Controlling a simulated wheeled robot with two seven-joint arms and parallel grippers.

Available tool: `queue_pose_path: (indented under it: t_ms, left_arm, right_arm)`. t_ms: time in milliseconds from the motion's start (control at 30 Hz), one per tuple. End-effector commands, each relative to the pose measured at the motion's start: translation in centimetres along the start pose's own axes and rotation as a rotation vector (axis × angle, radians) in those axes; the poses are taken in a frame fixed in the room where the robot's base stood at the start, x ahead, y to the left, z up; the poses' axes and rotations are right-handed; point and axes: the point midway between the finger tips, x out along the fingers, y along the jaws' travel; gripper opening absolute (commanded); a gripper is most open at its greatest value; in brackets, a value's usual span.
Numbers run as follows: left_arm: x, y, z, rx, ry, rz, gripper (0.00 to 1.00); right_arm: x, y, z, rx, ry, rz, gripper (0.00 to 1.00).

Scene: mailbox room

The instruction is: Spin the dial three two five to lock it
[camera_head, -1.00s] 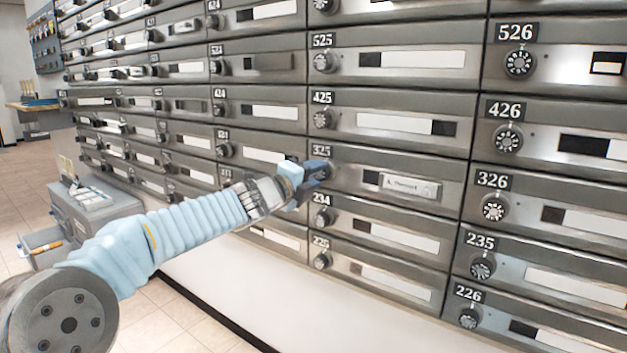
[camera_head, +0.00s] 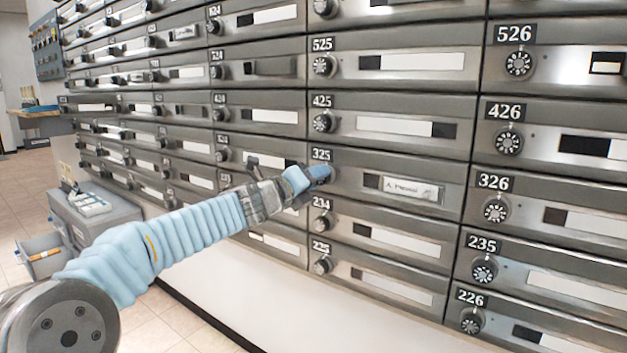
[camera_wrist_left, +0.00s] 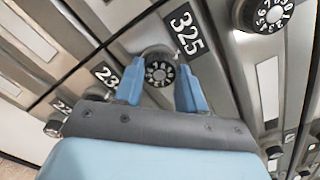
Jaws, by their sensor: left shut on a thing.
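The mailbox labelled 325 (camera_head: 452,188) is in the middle of the wall in the head view, with a name card (camera_head: 408,189) on its front. Its round dial (camera_wrist_left: 160,73), black with white numbers, shows in the left wrist view between my two blue fingers. My left gripper (camera_head: 318,175) reaches this dial from the left and is shut on it. In the left wrist view the gripper (camera_wrist_left: 160,88) straddles the dial, one finger on each side. In the head view the gripper hides most of the dial. My right gripper is not in view.
Rows of similar metal mailboxes with dials surround it, such as the dial of 425 (camera_head: 323,122) above and that of 234 (camera_head: 323,220) below. A grey cabinet (camera_head: 112,215) with an open drawer (camera_head: 42,256) stands at left. Tiled floor is free there.

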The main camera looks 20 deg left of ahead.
Motion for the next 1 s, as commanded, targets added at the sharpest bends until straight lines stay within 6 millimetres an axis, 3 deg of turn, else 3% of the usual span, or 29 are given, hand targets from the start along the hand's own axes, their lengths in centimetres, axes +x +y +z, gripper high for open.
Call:
queue_pose_path:
  t_ms: [267,300,467,767,867,1000]
  left_arm:
    - [0.1,0.1,-0.2,0.0,0.003,0.001,0.09]
    - [0.1,0.1,-0.2,0.0,0.004,0.001,0.43]
    - [0.1,0.1,-0.1,-0.001,0.003,0.001,0.65]
    - [-0.2,0.0,-0.1,-0.001,0.001,0.0,0.65]
    - [-1.2,0.1,0.0,0.0,-0.001,0.0,0.65]
    - [-4.1,0.1,0.0,0.0,-0.002,0.0,0.65]
  right_arm:
    - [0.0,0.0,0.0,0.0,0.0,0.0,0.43]
    - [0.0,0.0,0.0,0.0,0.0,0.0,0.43]
    - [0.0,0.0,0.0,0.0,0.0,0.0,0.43]
    - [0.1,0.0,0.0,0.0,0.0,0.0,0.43]
    - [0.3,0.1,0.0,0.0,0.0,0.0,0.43]
    - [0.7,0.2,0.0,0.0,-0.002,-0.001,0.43]
